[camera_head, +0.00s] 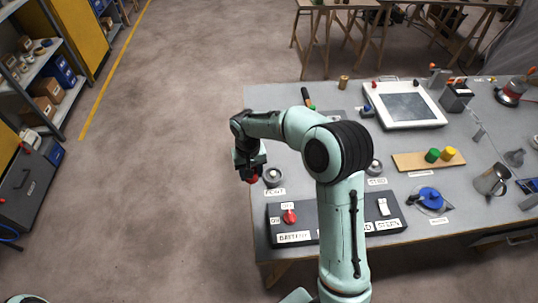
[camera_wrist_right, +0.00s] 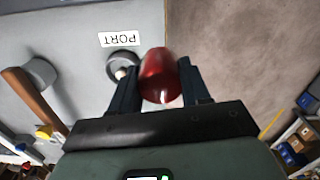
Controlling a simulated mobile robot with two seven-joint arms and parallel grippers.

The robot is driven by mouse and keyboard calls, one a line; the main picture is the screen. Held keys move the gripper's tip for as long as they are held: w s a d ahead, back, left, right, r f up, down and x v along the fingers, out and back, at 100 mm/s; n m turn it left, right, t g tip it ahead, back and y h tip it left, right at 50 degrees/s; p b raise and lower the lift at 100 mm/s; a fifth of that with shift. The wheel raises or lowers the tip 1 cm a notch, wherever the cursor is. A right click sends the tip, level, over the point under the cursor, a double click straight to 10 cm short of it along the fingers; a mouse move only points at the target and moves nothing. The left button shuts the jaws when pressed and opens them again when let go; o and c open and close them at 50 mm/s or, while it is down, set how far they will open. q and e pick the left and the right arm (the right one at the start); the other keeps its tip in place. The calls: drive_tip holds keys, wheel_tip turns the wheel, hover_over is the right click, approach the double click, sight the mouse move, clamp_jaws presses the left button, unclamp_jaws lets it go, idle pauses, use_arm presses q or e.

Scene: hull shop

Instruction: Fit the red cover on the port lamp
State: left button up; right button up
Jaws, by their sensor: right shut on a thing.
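My right gripper (camera_head: 251,166) is shut on the red cover (camera_head: 253,179), at the left edge of the grey bench. In the right wrist view the red cover (camera_wrist_right: 158,75) sits between the two fingers of the right gripper (camera_wrist_right: 160,88). The port lamp (camera_head: 272,178) is a round grey base on the bench, just right of the cover, behind its PORT label. In the right wrist view the port lamp (camera_wrist_right: 122,66) shows a pale bulb and no cover, and stands beside the held cover. Whether they touch cannot be told. My left gripper is not in view.
A second lamp (camera_head: 374,167) stands behind my right arm. A dark switch panel (camera_head: 336,231) with a red knob (camera_head: 290,216) lies at the bench front. Green (camera_head: 432,155) and yellow (camera_head: 449,153) covers stand on a wooden board (camera_head: 410,162). Open floor lies left of the bench.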

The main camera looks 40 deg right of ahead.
drive_tip(key=d+m, duration=0.1)
drive_tip(key=d, duration=0.2)
drive_tip(key=d+m, duration=0.2)
drive_tip(key=d, duration=0.1)
drive_tip(key=d+m, duration=0.1)
drive_tip(key=d, duration=0.2)
drive_tip(key=shift+w+d+r+b, duration=0.2)
drive_tip(key=shift+w+r+b, duration=0.15)
drive_tip(key=shift+b, duration=0.05)
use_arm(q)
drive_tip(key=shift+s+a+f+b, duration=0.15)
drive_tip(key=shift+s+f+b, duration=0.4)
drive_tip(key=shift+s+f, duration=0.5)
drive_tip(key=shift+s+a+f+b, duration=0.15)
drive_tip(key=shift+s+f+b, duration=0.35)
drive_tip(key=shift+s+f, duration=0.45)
use_arm(e)
hover_over(273, 172)
drive_tip(key=shift+f, duration=2.2)
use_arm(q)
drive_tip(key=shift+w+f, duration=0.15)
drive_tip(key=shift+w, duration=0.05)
use_arm(e)
drive_tip(key=shift+w+f, duration=0.1)
drive_tip(key=shift+f, duration=0.3)
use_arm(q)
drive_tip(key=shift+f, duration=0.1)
use_arm(e)
drive_tip(key=shift+f, duration=0.15)
